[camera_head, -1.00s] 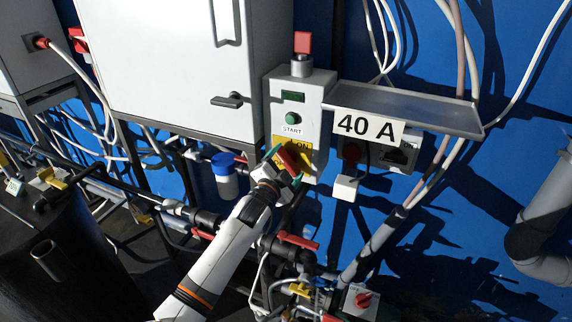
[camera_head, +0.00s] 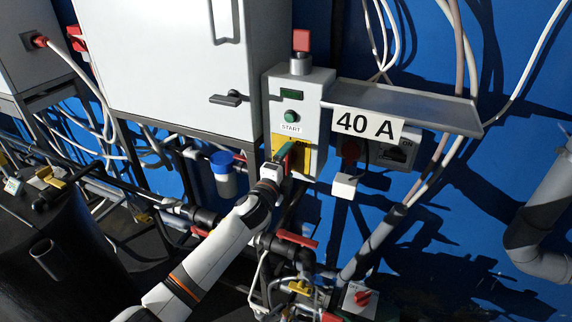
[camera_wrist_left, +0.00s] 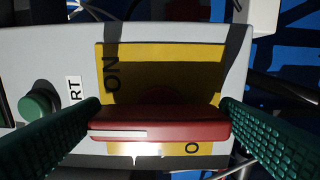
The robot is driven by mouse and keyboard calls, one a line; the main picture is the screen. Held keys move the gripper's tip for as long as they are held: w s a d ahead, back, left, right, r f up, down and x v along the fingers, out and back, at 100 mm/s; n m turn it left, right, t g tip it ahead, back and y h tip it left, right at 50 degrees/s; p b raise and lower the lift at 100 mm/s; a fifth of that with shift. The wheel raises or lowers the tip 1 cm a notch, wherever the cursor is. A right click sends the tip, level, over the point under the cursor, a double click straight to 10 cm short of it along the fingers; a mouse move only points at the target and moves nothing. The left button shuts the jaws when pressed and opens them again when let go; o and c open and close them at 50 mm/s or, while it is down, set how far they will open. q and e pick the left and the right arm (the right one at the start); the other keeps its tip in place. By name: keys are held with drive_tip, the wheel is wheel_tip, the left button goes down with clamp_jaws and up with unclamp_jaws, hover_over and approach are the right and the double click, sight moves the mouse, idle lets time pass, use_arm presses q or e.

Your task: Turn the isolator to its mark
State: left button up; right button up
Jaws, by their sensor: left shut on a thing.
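The isolator is a red handle (camera_wrist_left: 165,124) on a yellow plate (camera_wrist_left: 175,70) low on the grey control box. In the left wrist view the plate's black ON shows at upper left and an O at lower right. My left gripper (camera_head: 283,160) is shut on the handle, one green finger at each end of it. In the wrist view the gripper (camera_wrist_left: 160,112) holds the handle nearly level, its white stripe on the left half, towards the START side. In the head view my gripper hides the handle and much of the yellow plate (camera_head: 305,160).
Above the plate are the green START button (camera_head: 292,117) and a red-topped post (camera_head: 302,42). A shelf (camera_head: 405,105) labelled 40 A juts out to the right, with sockets below it. A blue-capped bottle (camera_head: 224,172) and pipes lie to the left and below.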

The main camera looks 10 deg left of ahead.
use_arm(q)
drive_tip(key=shift+f, duration=0.1)
idle(0.4)
drive_tip(key=o, duration=0.8)
drive_tip(key=shift+s, duration=0.1)
drive_tip(key=shift+s+a+b, duration=0.4)
drive_tip(key=shift+s, duration=1.55)
drive_tip(key=shift+s+a+b, duration=0.35)
drive_tip(key=shift+s+b, duration=0.05)
drive_tip(key=shift+s, duration=1.5)
drive_tip(key=shift+s+a+b, duration=0.4)
drive_tip(key=shift+s, duration=1.55)
